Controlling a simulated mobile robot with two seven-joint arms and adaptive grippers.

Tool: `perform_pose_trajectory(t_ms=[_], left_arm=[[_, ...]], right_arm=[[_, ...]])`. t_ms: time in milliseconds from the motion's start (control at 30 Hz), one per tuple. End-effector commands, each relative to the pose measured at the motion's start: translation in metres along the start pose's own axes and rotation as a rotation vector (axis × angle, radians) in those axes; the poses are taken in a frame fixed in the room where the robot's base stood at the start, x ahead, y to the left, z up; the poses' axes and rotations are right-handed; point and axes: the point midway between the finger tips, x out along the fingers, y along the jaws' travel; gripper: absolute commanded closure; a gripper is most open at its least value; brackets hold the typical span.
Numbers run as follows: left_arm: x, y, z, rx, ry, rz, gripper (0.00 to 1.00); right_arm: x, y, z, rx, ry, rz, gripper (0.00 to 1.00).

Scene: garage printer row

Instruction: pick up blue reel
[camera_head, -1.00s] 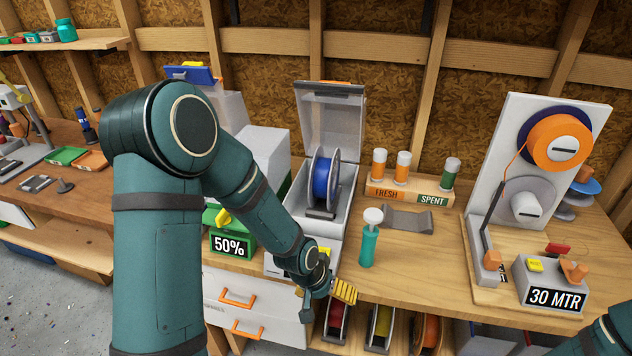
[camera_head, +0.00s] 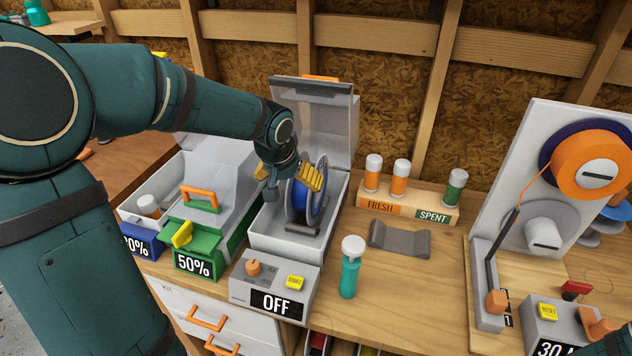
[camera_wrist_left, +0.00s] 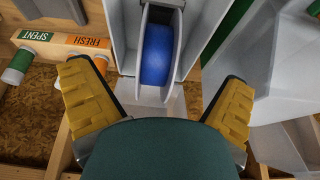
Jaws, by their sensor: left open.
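The blue reel (camera_head: 306,202) stands upright in an open grey box (camera_head: 339,200) with its lid raised. In the left wrist view the blue reel (camera_wrist_left: 157,52) shows at the top centre, between clear flanges. My left gripper (camera_head: 292,180) is at the near upper side of the reel in the head view. In the left wrist view its yellow-padded fingers (camera_wrist_left: 158,100) are spread wide and nothing is between the pads. The reel lies beyond the fingertips there. I cannot tell whether any finger touches it.
A control unit marked OFF (camera_head: 274,287) sits in front of the box, with a green bottle (camera_head: 349,270) beside it. A rack of capped vials (camera_head: 408,206) stands to the right. The raised lid (camera_head: 318,112) rises behind the reel. A green 50% bin (camera_head: 195,247) is to the left.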

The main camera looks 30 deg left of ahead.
Motion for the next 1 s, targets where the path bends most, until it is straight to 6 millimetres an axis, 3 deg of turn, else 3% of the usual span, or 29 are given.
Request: perform_pose_trajectory(t_ms=[500, 833, 1000], left_arm=[[0.036, 0.0, -0.085, -0.001, -0.002, -0.002, 0.0], [0.045, -0.001, -0.106, -0.001, -0.002, -0.001, 0.0], [0.072, 0.0, -0.105, 0.0, -0.004, -0.001, 0.0]], right_arm=[[-0.005, -0.002, -0.002, 0.002, 0.004, 0.001, 0.53], [-0.006, -0.002, -0.003, 0.002, 0.005, 0.001, 0.53], [-0.003, -0.001, -0.001, 0.002, 0.003, 0.001, 0.53]])
